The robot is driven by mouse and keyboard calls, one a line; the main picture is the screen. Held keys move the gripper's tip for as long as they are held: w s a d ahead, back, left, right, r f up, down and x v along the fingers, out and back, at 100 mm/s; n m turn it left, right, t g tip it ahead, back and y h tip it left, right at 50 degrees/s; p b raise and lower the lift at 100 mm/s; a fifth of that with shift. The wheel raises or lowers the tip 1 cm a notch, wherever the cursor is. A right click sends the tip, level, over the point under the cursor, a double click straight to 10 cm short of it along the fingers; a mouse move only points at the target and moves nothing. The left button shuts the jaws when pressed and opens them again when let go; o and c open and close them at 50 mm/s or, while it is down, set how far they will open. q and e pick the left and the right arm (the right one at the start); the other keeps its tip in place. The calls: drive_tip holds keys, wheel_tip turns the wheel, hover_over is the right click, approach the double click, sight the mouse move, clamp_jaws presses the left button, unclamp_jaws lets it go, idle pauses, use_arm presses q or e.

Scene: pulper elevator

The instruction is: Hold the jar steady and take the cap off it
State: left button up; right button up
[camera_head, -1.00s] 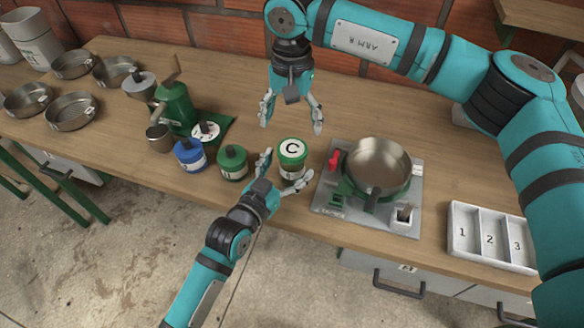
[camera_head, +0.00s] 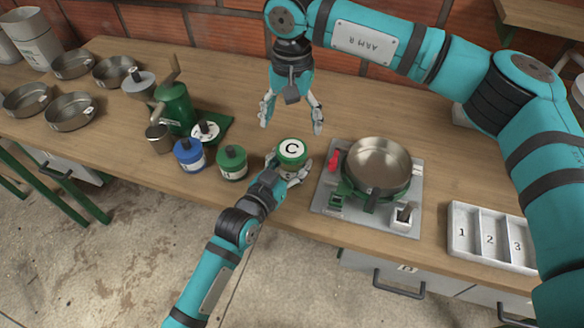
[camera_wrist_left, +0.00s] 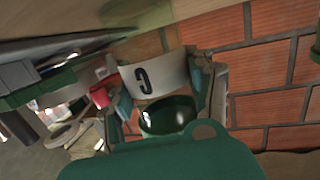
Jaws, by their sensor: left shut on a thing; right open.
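The jar (camera_head: 293,168) stands on the bench between the green canister and the burner plate. Its green cap (camera_head: 292,151) has a white top lettered C and is on the jar. My left gripper (camera_head: 286,174) is shut around the jar's body, below the cap, and hides much of the body. In the left wrist view the jar's letter C label (camera_wrist_left: 148,78) shows close up between the fingers. My right gripper (camera_head: 291,122) is open and empty, pointing down above and behind the jar.
A burner plate (camera_head: 326,203) with a metal pan (camera_head: 378,163) stands close on the right. A green canister (camera_head: 232,163) and a blue canister (camera_head: 190,154) stand on the left. A numbered tray (camera_head: 490,262) lies at the right. The bench behind the jar is clear.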

sight(292, 149)
use_arm(q)
clamp_jaws()
use_arm(e)
drive_tip(key=m, duration=4.9)
drive_tip(key=shift+f, duration=0.15)
drive_tip(key=shift+m, duration=0.3)
wheel_tip(292, 149, down, 8)
drive_tip(key=shift+r, duration=0.15)
